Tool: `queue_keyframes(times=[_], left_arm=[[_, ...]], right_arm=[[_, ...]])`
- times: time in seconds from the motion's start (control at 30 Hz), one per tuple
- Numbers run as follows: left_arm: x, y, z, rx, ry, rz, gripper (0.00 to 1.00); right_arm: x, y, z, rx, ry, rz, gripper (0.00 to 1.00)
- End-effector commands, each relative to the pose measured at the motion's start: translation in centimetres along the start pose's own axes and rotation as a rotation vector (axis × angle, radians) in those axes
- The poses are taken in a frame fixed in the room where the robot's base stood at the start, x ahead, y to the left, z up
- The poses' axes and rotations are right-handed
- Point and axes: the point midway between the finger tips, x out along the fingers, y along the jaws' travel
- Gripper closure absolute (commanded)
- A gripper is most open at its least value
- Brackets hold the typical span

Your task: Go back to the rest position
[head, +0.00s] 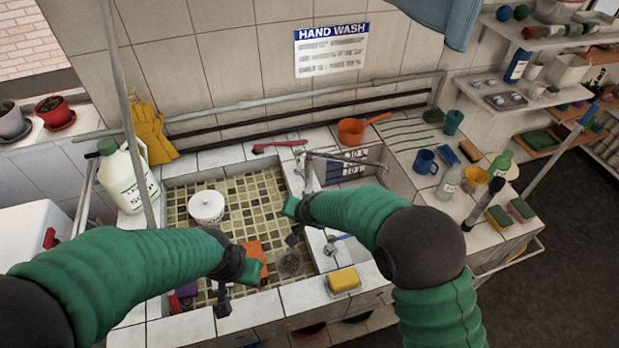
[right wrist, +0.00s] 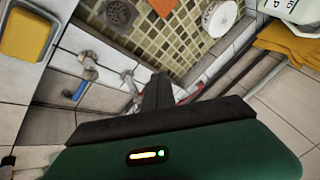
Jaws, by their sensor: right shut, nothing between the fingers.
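My left arm comes in from the left in the head view. Its gripper (head: 223,300) hangs over the front edge of the sink basin (head: 175,205), and its finger state is unclear. My right arm reaches in from the right. Its gripper (head: 293,238) is above the basin's right side, near the faucet. In the right wrist view, the right gripper's dark fingers (right wrist: 158,92) are together with nothing between them. They point toward the tiled basin floor. Both arms are stretched forward over the sink.
A white pot (head: 206,207) and an orange cloth (head: 254,258) lie in the basin. A soap jug (head: 122,182) stands left. A metal faucet (head: 308,172) and a yellow sponge (head: 343,280) are close to my right arm. Cups and bottles crowd the right counter.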

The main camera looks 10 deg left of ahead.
Motion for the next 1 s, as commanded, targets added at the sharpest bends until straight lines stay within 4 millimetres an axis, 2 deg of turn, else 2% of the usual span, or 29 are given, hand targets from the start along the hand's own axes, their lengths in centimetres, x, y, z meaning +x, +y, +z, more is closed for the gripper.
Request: queue_keyframes(times=[0.07, 0.17, 0.27, 0.3, 0.37, 0.4, 0.5, 0.6, 0.73, 1.0], left_arm=[[0.1, 0.0, 0.1, 0.0, -0.001, 0.0, 0.64], [0.7, 0.0, 0.2, 0.0, -0.001, 0.0, 0.64], [1.9, 0.0, 0.5, 0.0, -0.001, 0.0, 0.64], [2.5, 0.0, 0.6, 0.0, -0.001, 0.0, 0.64], [3.4, 0.0, 0.8, 0.0, -0.001, 0.0, 0.64], [3.9, 0.0, 0.9, 0.0, -0.001, 0.0, 0.64], [5.0, 0.0, 1.2, 0.0, -0.001, 0.0, 0.64], [5.7, 0.0, 1.4, 0.0, -0.001, 0.0, 0.64], [5.9, 0.0, 1.4, 0.0, 0.0, 0.0, 0.64], [5.8, 0.0, 1.4, 0.0, 0.0, 0.0, 0.64]], right_arm=[[0.0, 0.2, -0.1, 0.001, 0.0, 0.001, 1.0], [-1.0, 2.3, -0.5, -0.01, -0.001, 0.023, 1.0], [-4.1, 7.6, -0.7, -0.043, -0.013, 0.086, 1.0], [-5.9, 10.5, -0.3, -0.061, -0.024, 0.121, 1.0], [-8.9, 15.0, 0.8, -0.089, -0.046, 0.177, 1.0], [-10.9, 17.9, 2.1, -0.106, -0.065, 0.213, 1.0], [-15.3, 23.9, 6.1, -0.14, -0.117, 0.289, 1.0], [-18.4, 27.9, 10.1, -0.161, -0.166, 0.339, 1.0], [-20.2, 30.0, 12.8, -0.176, -0.205, 0.369, 1.0], [-20.5, 30.3, 13.2, -0.178, -0.214, 0.372, 1.0]])
